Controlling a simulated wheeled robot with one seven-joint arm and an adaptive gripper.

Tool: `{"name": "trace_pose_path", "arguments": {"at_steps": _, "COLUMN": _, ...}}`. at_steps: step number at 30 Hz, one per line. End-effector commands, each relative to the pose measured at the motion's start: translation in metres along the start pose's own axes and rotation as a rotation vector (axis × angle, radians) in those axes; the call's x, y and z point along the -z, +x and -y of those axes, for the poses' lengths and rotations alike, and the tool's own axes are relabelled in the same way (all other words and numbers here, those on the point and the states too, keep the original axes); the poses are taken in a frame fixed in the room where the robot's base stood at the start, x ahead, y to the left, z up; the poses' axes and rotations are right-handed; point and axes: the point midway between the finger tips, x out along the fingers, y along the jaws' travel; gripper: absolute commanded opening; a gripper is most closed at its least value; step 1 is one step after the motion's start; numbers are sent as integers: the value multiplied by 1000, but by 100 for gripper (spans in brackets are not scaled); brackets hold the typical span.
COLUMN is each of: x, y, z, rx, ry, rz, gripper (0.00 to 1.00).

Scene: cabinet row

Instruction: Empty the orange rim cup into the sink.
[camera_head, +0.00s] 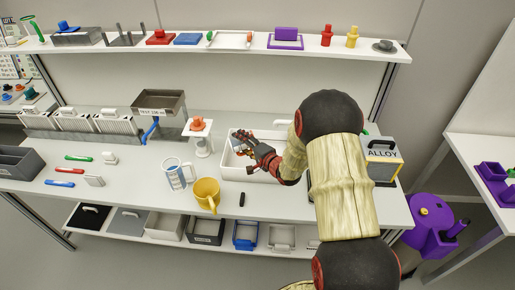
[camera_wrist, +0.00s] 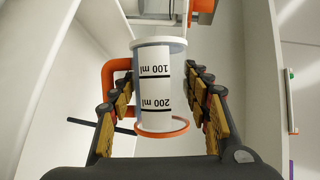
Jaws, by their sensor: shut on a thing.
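My gripper (camera_head: 250,141) reaches over the white sink basin (camera_head: 230,170) in the head view. In the wrist view, my gripper (camera_wrist: 164,97) is shut on the orange rim cup (camera_wrist: 152,90), with fingers on both sides of it. The cup is pale, with an orange rim, an orange handle at its left and black marks for 100 ml and 200 ml. In the wrist view the marks read upside down and the rim lies at the bottom of the picture. The head view mostly hides the cup. Its contents and exact tilt cannot be told.
A cup with blue marks (camera_head: 178,174) and a yellow mug (camera_head: 206,193) stand left of the basin. A white stand with an orange top (camera_head: 200,135) is at its back left. A grey ALLOY box (camera_head: 383,160) stands right, partly behind my arm. A shelf (camera_head: 200,46) runs above.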

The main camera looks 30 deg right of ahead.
Motion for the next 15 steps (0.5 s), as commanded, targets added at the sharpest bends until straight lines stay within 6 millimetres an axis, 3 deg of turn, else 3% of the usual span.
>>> {"name": "trace_pose_path", "arguments": {"at_steps": 15, "x": 2, "y": -2, "z": 4, "rx": 22, "ry": 51, "rz": 8, "gripper": 18}}
